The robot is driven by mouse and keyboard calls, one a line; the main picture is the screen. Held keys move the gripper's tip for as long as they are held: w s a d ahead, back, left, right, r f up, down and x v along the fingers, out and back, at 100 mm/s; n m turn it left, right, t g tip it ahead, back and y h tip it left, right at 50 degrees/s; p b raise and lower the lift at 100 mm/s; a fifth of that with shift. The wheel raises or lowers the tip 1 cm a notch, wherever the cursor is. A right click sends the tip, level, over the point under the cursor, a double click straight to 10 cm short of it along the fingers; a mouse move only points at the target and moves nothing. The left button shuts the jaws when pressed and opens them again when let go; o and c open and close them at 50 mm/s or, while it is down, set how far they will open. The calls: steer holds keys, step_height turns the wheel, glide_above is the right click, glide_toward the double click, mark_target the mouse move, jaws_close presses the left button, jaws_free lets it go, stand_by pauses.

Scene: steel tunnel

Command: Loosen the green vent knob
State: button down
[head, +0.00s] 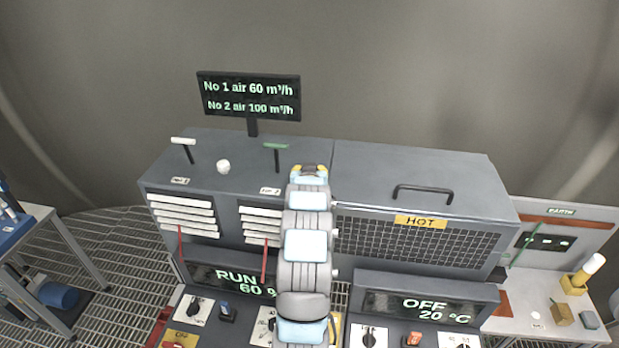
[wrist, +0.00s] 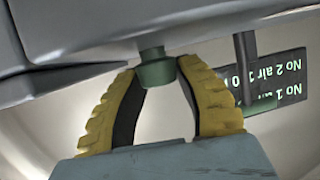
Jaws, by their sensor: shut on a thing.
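In the head view my gripper (head: 309,172) is over the top of the grey cabinet, and my arm and gripper hide the knob there.
On the cabinet top (head: 360,165) stand a green T-handle (head: 276,146), a white T-handle (head: 183,141) and a white round knob (head: 223,167). The air-flow sign (head: 249,96) rises behind. A black handle (head: 422,190) lies to the right, above the HOT label.

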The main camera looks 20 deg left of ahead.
steer(key=n+g+y+b, duration=0.1)
steer(key=n+y+b, duration=0.1)
steer(key=b, duration=0.1)
steer(key=f+n+g+y+b, duration=0.1)
steer(key=n+y+b, duration=0.1)
steer(key=b, duration=0.2)
steer(key=shift+d+g, duration=0.15)
steer(key=shift+g, duration=0.15)
steer(key=shift+r+n+y+b, duration=0.15)
steer(key=shift+n+y+b, duration=0.25)
steer(key=shift+b, duration=0.15)
steer(key=n+g+y+b, duration=0.1)
steer(key=g+b, duration=0.1)
steer(key=b, duration=0.1)
steer(key=shift+n, duration=0.4)
steer(key=shift+r+n+g+y+b, duration=0.1)
steer(key=shift+n+g+y+b, duration=0.4)
steer(key=shift+b, duration=0.2)
steer(key=shift+r+n+g+y+b, duration=0.15)
steer(key=shift+n+g+y+b, duration=0.15)
steer(key=shift+n+g+b, duration=0.35)
steer(key=c, duration=0.7)
jaws_free()
steer(key=shift+o, duration=0.2)
